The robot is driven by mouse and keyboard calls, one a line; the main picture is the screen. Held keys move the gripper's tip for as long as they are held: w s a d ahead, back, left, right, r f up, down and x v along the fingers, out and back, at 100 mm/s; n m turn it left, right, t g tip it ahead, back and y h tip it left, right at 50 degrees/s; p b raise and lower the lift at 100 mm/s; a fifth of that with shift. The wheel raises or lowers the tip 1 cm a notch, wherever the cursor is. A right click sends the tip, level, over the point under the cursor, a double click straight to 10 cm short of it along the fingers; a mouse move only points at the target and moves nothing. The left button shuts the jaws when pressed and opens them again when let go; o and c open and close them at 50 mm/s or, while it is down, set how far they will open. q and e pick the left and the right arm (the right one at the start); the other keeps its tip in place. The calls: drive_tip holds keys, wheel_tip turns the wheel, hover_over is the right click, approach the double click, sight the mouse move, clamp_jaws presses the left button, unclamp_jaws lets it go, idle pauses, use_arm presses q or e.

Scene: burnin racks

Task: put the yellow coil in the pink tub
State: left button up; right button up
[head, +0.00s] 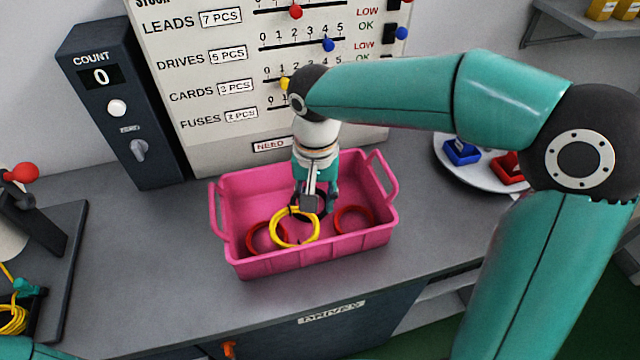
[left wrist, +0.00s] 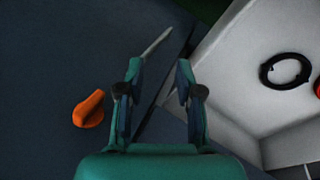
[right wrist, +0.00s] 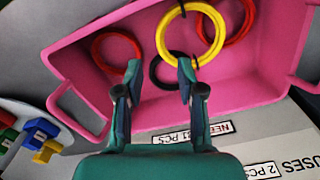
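The pink tub (head: 300,262) stands on the grey counter. The yellow coil (head: 273,226) is over or inside it, overlapping red coils and a black coil; I cannot tell whether it rests on them. My right gripper (head: 318,205) points down into the tub at the coil. In the right wrist view, its fingers (right wrist: 160,67) are apart, with the yellow coil (right wrist: 163,45) just beyond the tips and no firm hold visible. My left gripper (left wrist: 155,72) is open and empty, near an orange handle (left wrist: 90,108) and a white bin (left wrist: 225,75).
A stock board (head: 220,90) and a dark count box (head: 120,110) stand behind the tub. A white plate (head: 480,180) with blue and red pieces is at right. More yellow coil (head: 12,320) shows at lower left. A black coil (left wrist: 280,70) lies in the white bin.

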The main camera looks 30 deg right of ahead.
drive_tip(key=shift+r, duration=1.65)
